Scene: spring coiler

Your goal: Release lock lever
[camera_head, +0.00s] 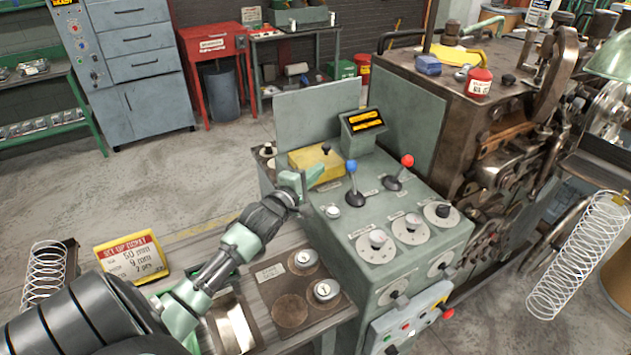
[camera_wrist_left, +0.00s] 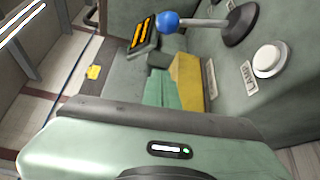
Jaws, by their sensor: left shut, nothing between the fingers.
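The green control console (camera_head: 330,237) carries a blue-knobbed lever (camera_head: 352,180) and a red-knobbed lever (camera_head: 398,174). A black knob (camera_head: 326,147) shows by a yellow block (camera_head: 316,163) at the console's back left. I cannot read which one is the lock lever. My left gripper (camera_head: 305,181) is shut and empty over the console's left part, in front of the yellow block and left of the blue lever, apart from its knob. In the left wrist view the green fingers (camera_wrist_left: 164,92) are together, with the blue knob (camera_wrist_left: 167,21) above. My right gripper is out of view.
A display with orange rows (camera_head: 365,121) stands behind the levers. Several dials (camera_head: 410,228) fill the console's front. A wooden bench (camera_head: 272,290) with round weights and a set-up ticket (camera_head: 132,258) lies at left. A large coiling machine (camera_head: 440,110) stands at right.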

